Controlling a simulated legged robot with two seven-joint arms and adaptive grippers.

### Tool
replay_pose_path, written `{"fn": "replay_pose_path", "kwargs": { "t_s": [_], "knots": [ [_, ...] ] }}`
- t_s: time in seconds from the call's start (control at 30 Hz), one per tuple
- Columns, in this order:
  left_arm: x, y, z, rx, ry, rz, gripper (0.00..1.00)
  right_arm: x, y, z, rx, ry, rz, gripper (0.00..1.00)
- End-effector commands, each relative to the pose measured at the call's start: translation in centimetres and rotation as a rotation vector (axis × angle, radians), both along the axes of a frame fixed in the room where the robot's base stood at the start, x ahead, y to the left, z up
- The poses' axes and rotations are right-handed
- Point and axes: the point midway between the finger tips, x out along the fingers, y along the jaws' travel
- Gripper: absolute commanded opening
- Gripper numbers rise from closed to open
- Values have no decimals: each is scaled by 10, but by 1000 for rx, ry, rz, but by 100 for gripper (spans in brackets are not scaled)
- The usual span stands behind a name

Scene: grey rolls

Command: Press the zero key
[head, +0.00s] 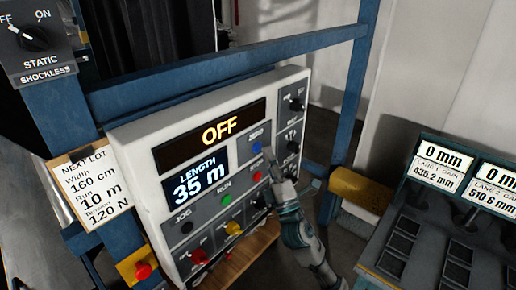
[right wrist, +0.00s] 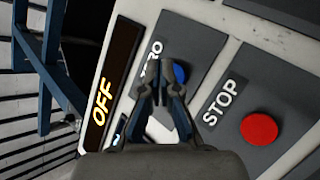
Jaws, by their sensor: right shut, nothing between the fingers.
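The zero key is a blue round button (head: 256,148) on a dark plate at the upper middle of the white control panel (head: 150,135). In the right wrist view the blue button (right wrist: 180,73) shows just past my fingertips, beside a partly covered label ending in "RO". My right gripper (head: 268,153) is shut and empty, with its tips just right of and close to the button. In the right wrist view the gripper (right wrist: 172,80) overlaps the button's edge. I cannot tell whether it touches. My left gripper is not in view.
The panel's display (head: 219,130) reads OFF and the length display (head: 195,178) reads 35 m. The red stop button (right wrist: 259,129) is beside the zero plate. A green run button (head: 227,200) sits lower. Blue frame posts (head: 352,90) surround the panel. A lane console (head: 440,215) stands right.

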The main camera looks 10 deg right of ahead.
Motion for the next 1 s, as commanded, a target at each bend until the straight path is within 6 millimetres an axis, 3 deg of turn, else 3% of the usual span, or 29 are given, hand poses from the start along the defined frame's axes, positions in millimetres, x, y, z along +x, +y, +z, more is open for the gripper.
{"fn": "replay_pose_path", "kwargs": {
  "t_s": [1.0],
  "knots": [
    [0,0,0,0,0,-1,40,9,8,2,1,0,1,0]
  ]
}}
